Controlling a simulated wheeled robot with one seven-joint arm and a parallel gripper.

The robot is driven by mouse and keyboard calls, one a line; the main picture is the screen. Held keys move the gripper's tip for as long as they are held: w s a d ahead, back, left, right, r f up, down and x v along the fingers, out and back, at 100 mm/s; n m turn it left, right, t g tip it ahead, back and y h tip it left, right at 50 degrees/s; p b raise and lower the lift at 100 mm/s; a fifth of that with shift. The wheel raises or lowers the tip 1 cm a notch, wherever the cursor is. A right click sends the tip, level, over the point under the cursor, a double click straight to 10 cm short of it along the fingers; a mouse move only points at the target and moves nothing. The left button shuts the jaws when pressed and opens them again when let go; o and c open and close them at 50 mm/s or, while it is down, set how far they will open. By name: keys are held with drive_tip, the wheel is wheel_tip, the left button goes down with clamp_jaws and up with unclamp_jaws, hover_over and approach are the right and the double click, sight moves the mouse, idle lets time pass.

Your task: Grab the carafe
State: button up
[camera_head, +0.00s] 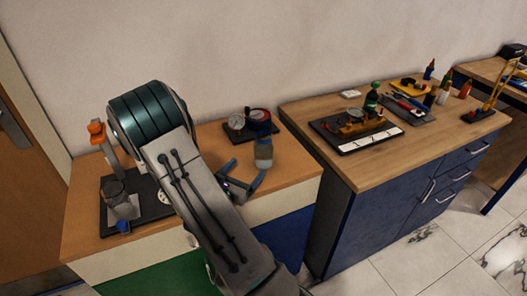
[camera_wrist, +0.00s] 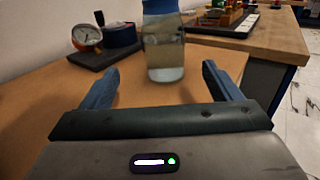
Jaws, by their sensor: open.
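The carafe (camera_wrist: 164,50) is a clear vessel with pale liquid and a bluish upper part. It stands upright on the wooden top, and its top is cut off in the wrist view. It also shows in the head view (camera_head: 263,153), just beyond my gripper. My gripper (camera_wrist: 160,75) is open, with its two blue fingers spread on either side of the carafe's line. The carafe appears ahead of and between the fingertips, with nothing held. In the head view my gripper (camera_head: 243,174) is low over the bench, near the carafe; contact cannot be told there.
A dial gauge (camera_wrist: 87,36) and a dark round item (camera_wrist: 120,33) sit on a black plate behind the carafe, to its left. A second bench (camera_head: 360,178) with tools stands right.

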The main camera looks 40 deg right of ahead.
sight(266, 147)
drive_tip(key=p+x, duration=0.1)
drive_tip(key=x, duration=0.7)
drive_tip(key=p+x, duration=0.1)
drive_tip(key=x, duration=0.3)
drive_tip(key=shift+s+d+p, duration=0.2)
drive_tip(key=shift+d+p, duration=0.1)
drive_tip(key=shift+d, duration=0.05)
drive_tip(key=shift+c, duration=0.3)
drive_tip(key=c, duration=1.2)
drive_tip(key=shift+r, duration=0.2)
